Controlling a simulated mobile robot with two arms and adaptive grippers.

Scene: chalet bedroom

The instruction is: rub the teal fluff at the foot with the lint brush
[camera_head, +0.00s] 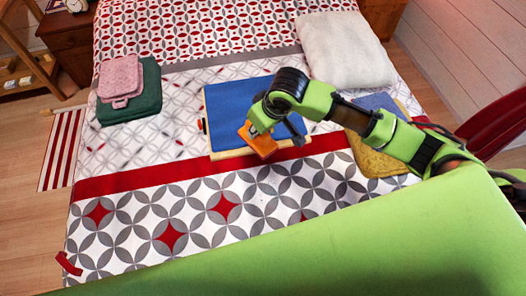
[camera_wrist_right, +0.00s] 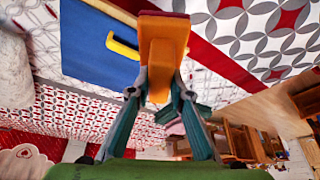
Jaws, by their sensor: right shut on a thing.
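An orange lint brush (camera_head: 257,139) is in my right gripper (camera_head: 264,128), over the near edge of a blue-covered board (camera_head: 226,104) on the bed. In the right wrist view the fingers of the right gripper (camera_wrist_right: 160,90) close on the brush's orange handle (camera_wrist_right: 160,58). Its wider head is at the top of that view, and I cannot tell whether it touches the blue surface (camera_wrist_right: 88,42). I cannot make out any teal fluff; the brush and gripper cover part of the board. My left gripper is not in view.
Pink (camera_head: 121,78) and dark green (camera_head: 130,100) folded cloths lie left on the bed. A white pillow (camera_head: 343,50) lies at the upper right. A yellow cloth (camera_head: 378,157) lies right of the board. The near patterned bedspread (camera_head: 200,210) is clear.

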